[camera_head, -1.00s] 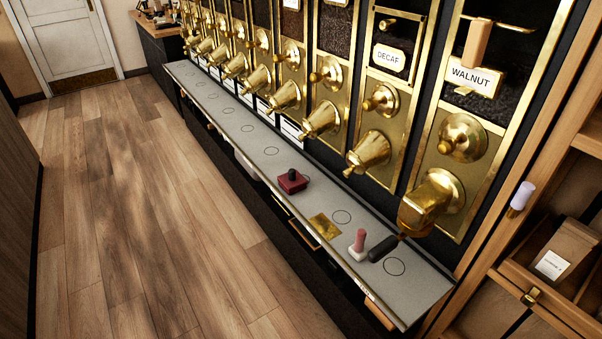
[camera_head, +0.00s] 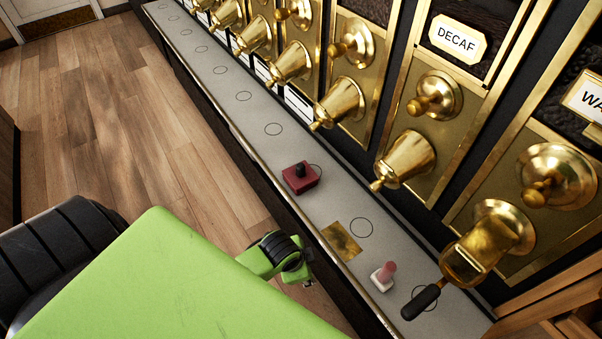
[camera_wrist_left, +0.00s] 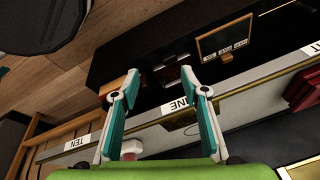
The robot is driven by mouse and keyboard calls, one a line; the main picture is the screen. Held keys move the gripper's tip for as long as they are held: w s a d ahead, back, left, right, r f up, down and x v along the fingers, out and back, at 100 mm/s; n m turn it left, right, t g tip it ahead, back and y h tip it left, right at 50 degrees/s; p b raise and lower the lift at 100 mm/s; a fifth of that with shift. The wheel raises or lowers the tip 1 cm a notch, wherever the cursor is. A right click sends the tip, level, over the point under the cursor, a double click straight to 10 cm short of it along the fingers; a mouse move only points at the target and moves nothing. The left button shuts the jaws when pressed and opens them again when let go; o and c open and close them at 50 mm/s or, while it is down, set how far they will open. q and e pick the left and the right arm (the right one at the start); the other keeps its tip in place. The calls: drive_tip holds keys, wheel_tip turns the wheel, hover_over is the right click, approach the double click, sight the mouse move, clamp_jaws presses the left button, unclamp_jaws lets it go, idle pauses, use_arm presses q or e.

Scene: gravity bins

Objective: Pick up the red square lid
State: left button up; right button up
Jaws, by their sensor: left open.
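The red square lid (camera_head: 300,181), dark red with a black knob on top, sits on the grey ledge (camera_head: 238,118) in the head view. A dark red shape at the right edge of the left wrist view (camera_wrist_left: 299,90) looks like the same lid. My left arm comes in from the lower left, its green wrist in front of the ledge, nearer me than the lid. In the left wrist view my left gripper (camera_wrist_left: 160,82) is open, with nothing between its fingertips. The lid lies off to its right there. My right gripper is not in view.
A brass plate (camera_head: 341,241), a pink-handled white stamp (camera_head: 384,275) and a black-handled scoop (camera_head: 422,301) are on or over the ledge right of the lid. Brass spouts (camera_head: 407,158) overhang the ledge's back. The ledge left of the lid is clear.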

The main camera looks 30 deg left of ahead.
use_arm(q)
drive_tip(key=w+a+r+m, duration=0.1)
drive_tip(key=w+r+m, duration=0.2)
drive_tip(key=w+a+r+m, duration=0.1)
drive_tip(key=w+r+m, duration=0.1)
drive_tip(key=w+m, duration=0.2)
drive_tip(key=w+a+r+m, duration=0.1)
drive_tip(key=w+r+m, duration=0.2)
drive_tip(key=w+m, duration=0.1)
drive_tip(key=shift+a+r+t, duration=0.35)
drive_tip(key=shift+t, duration=0.05)
drive_tip(key=w+a+r+m+y, duration=0.1)
drive_tip(key=w+a+r+m, duration=0.3)
drive_tip(key=a+r+m, duration=0.15)
drive_tip(key=m+y, duration=0.1)
drive_tip(key=m, duration=0.6)
approach(300, 167)
drive_tip(key=x, duration=0.5)
drive_tip(key=shift+d, duration=0.2)
drive_tip(key=shift+a+x, duration=0.1)
drive_tip(key=shift+x, duration=1.2)
drive_tip(key=shift+a+x, duration=0.15)
drive_tip(key=shift+x, duration=1.15)
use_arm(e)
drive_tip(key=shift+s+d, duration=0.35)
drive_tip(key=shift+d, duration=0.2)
use_arm(q)
clamp_jaws()
